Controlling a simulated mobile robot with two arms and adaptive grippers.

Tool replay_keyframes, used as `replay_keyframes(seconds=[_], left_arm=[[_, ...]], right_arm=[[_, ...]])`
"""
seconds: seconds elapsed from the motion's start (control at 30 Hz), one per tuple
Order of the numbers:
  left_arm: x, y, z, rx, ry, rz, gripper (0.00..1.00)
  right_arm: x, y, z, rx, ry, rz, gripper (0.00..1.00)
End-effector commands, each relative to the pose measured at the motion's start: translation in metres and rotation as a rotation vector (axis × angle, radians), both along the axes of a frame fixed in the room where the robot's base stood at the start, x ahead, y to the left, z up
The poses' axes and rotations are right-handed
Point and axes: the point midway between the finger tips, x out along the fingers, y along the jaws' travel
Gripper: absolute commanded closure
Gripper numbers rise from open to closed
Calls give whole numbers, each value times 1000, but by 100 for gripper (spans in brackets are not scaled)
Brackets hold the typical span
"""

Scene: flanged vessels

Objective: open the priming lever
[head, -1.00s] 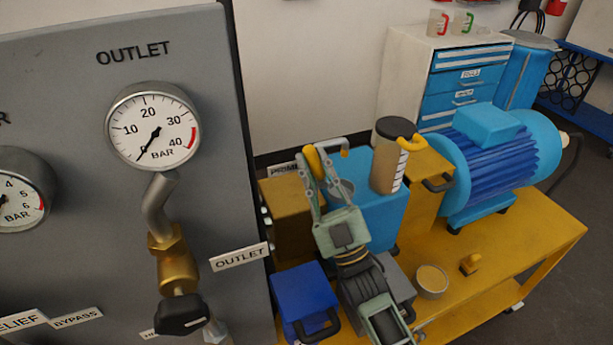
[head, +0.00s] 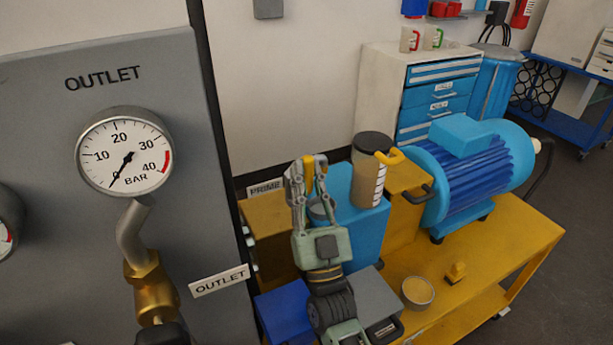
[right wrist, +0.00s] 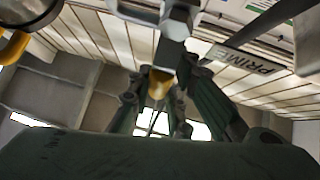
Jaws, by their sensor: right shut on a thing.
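The yellow grip of the priming lever (head: 309,178) shows between the fingers of my right gripper (head: 305,166), in front of the blue pump block (head: 365,225). My right gripper points up and is shut on the grip. In the right wrist view the yellow grip (right wrist: 158,85) sits between the two fingertips (right wrist: 159,80), below a grey metal part. The PRIME label (head: 265,188) is on the wall side behind the gripper. Most of the lever is hidden by the fingers. My left gripper is not in view.
The grey panel with the OUTLET gauge (head: 125,155) and brass valve (head: 153,287) stands close on the left. A capped clear reservoir (head: 368,172) with a yellow handle is just right of my gripper. A blue motor (head: 470,170) and small bowl (head: 418,292) are on the yellow cart (head: 500,262).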

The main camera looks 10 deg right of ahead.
Motion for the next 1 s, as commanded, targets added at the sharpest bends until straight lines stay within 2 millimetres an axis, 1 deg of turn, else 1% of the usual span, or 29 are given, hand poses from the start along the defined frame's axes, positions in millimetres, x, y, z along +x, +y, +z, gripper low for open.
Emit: replay_keyframes(seconds=[0.03, 0.17, 0.2, 0.4, 0.67, 0.77, 0.87, 0.93, 0.97, 1.0], left_arm=[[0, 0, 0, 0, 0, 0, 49], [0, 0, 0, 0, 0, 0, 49], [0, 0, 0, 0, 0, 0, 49], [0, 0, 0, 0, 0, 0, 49], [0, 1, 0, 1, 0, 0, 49], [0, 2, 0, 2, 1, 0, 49], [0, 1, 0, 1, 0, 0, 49], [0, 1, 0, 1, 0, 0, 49], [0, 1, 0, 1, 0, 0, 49], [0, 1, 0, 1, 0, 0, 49]], right_arm=[[1, 0, -3, 6, 8, 4, 100], [1, 0, -3, 6, 8, 4, 100], [1, 0, -3, 6, 8, 4, 80], [0, 0, -2, 3, 4, 2, 63], [0, 0, -1, 2, 1, 1, 63], [-2, 0, -4, 1, 3, 1, 63], [-10, -1, -12, 1, 5, 1, 63], [-18, -2, -22, 1, 8, 2, 63], [-23, -2, -27, 2, 8, 3, 63], [-33, -3, -24, 3, 5, 2, 63]])
